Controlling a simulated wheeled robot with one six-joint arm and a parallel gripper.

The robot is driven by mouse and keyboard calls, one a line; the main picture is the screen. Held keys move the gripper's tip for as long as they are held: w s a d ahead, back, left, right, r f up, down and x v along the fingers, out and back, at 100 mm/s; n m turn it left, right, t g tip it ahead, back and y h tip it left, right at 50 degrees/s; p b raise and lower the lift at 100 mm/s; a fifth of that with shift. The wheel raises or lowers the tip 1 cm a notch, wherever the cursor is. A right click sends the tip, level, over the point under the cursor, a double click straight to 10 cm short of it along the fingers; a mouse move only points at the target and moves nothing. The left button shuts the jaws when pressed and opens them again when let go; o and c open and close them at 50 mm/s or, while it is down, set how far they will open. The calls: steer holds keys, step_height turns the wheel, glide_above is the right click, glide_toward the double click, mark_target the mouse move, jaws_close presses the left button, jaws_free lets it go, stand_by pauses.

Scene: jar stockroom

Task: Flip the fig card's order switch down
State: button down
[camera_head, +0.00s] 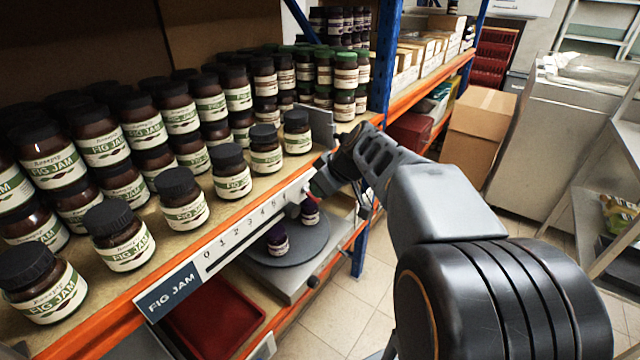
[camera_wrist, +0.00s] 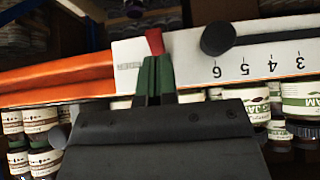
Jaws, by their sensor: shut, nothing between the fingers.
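The fig card is a long white strip (camera_head: 262,222) on the orange shelf edge, with a blue FIG JAM label (camera_head: 172,290) at its near end and a number scale. The strip also shows upside down in the wrist view (camera_wrist: 285,50). A small red switch lever (camera_wrist: 155,40) sits beyond the 6, beside a round black knob (camera_wrist: 218,39). My gripper (camera_wrist: 156,66) is shut and empty, its greenish fingertips right at the lever, seemingly touching it. In the head view my gripper (camera_head: 316,188) is at the card's far end and hides the switch. I cannot tell the lever's position for certain.
Stacked fig jam jars (camera_head: 185,198) fill the shelf just behind the card. Below are a round grey turntable (camera_head: 290,245) with dark jars and a red tray (camera_head: 215,318). A blue post (camera_head: 383,60) stands just beyond my gripper. The tiled floor (camera_head: 335,310) in front is clear.

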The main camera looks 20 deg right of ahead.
steer(key=shift+w+r, duration=0.15)
steer(key=shift+w, duration=0.05)
steer(key=shift+w+a+r, duration=0.2)
steer(key=shift+w, duration=0.2)
steer(key=shift+r+p, duration=0.2)
steer(key=shift+p, duration=0.1)
steer(key=s+f+p+v, duration=0.1)
steer(key=v, duration=1.2)
steer(key=shift+s+d, duration=0.25)
steer(key=shift+d, duration=0.2)
